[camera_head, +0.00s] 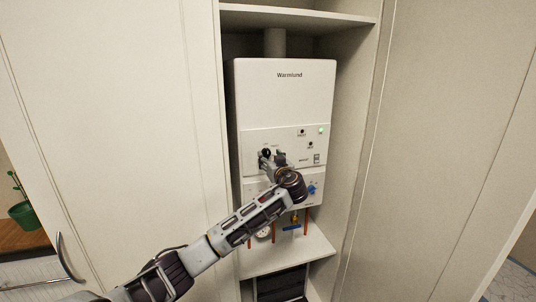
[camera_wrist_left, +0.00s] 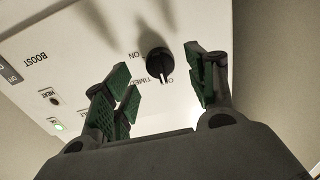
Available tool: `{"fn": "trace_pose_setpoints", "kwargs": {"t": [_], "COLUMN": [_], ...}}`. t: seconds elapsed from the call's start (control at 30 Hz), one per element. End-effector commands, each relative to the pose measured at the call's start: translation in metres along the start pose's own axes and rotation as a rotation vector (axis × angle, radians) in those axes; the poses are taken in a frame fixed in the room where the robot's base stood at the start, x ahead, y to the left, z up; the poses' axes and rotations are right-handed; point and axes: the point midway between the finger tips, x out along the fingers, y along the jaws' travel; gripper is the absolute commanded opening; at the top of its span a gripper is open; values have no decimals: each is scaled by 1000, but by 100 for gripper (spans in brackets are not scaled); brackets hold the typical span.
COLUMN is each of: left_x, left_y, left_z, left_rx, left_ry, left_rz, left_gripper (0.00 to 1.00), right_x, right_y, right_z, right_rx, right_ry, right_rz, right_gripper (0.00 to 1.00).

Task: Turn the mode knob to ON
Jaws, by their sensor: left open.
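The white Warmlund boiler (camera_head: 285,95) hangs inside an open cabinet. Its black mode knob (camera_wrist_left: 159,63) shows in the wrist view, with a pale pointer line directed toward the lower edge of that picture. My left gripper (camera_head: 273,157) is in front of the panel in the head view. In the wrist view its green-padded fingers (camera_wrist_left: 162,92) are open, one on each side of the knob, with visible gaps. My right gripper is not in view.
A blue knob (camera_head: 311,190) sits low on the boiler, partly beside my wrist. A green lamp (camera_head: 321,130) glows at upper right. Copper pipes, a gauge (camera_head: 263,232) and a blue valve (camera_head: 292,226) are below. Cabinet doors (camera_head: 120,130) flank the opening.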

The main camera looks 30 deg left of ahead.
Motion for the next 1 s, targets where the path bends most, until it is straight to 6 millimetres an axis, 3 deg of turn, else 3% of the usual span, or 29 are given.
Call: {"fn": "trace_pose_setpoints", "kwargs": {"t": [0.3,0.73,1.0], "left_x": [26,31,31], "left_y": [0,0,0], "left_z": [-1,0,0], "left_rx": [0,0,0], "left_ry": [1,0,0], "left_rz": [0,0,0], "left_gripper": [56,56,24], "right_x": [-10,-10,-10], "right_y": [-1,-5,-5], "right_z": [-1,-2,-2], "right_rx": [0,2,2], "right_ry": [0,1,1], "right_rz": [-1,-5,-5], "right_gripper": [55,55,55]}}
